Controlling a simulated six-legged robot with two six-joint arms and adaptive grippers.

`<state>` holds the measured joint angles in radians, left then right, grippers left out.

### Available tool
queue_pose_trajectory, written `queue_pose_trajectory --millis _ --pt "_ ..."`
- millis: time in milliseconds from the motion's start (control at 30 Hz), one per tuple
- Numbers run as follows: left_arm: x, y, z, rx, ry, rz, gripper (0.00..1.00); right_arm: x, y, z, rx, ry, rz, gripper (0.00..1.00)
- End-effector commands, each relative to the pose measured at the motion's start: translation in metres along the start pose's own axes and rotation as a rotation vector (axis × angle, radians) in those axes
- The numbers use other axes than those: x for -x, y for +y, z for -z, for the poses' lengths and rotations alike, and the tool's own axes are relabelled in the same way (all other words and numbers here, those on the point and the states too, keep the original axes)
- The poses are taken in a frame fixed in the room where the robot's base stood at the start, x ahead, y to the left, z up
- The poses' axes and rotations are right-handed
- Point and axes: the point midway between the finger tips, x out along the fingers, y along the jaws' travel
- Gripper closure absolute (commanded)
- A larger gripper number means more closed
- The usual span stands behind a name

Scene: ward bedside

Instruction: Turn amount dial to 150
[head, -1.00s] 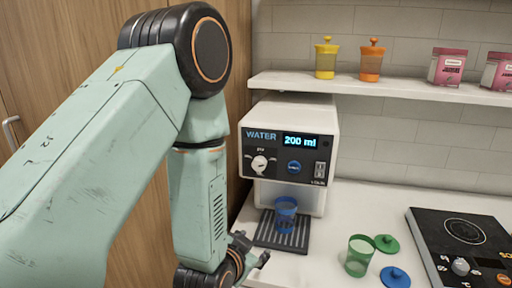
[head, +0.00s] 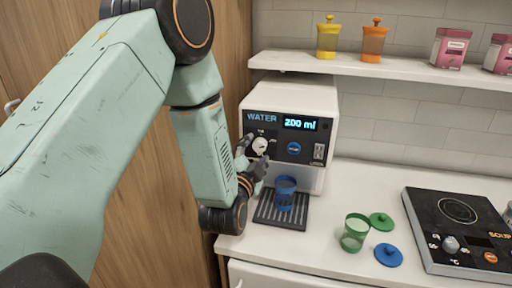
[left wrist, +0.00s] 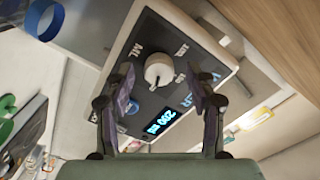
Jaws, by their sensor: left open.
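The water dispenser (head: 326,104) stands on the counter against the wall, and its display (head: 300,124) reads 200 ml. The white amount dial (head: 260,145) is on the left of its dark panel; the left wrist view shows the dial (left wrist: 158,69) too. My left gripper (head: 257,162) is at the dispenser's front, close by the dial. In the left wrist view, its two fingers (left wrist: 165,92) are spread apart, with the dial showing between and beyond them. I cannot tell whether a finger touches the dial. My right gripper is not in view.
A blue cup (head: 285,194) stands on the drip tray (head: 267,211) below the panel. A green cup (head: 354,233), a green lid (head: 381,220) and a blue lid (head: 388,255) are to the right. A hotplate (head: 430,212) is at far right. A shelf (head: 400,68) runs above.

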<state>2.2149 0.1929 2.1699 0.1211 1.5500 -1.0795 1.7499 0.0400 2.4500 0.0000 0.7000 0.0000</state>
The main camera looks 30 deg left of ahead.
Motion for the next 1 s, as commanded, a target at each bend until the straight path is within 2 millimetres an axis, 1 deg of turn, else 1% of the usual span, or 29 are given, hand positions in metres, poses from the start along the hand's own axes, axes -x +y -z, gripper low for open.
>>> queue_pose_trajectory --millis 33,133,467,1000 --pt "-0.0047 -0.0006 0.0002 0.000 0.000 0.000 0.44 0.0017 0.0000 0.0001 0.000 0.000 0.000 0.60" --pt "-0.0106 -0.0004 0.0002 0.000 0.000 0.000 0.44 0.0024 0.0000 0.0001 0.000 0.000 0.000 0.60" --pt "-0.0130 0.0004 -0.0002 0.001 0.000 -0.001 0.45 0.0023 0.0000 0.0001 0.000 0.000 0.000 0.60" --pt "-0.0128 0.0004 0.0001 0.001 0.000 -0.002 0.91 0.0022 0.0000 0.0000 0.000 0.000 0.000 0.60"
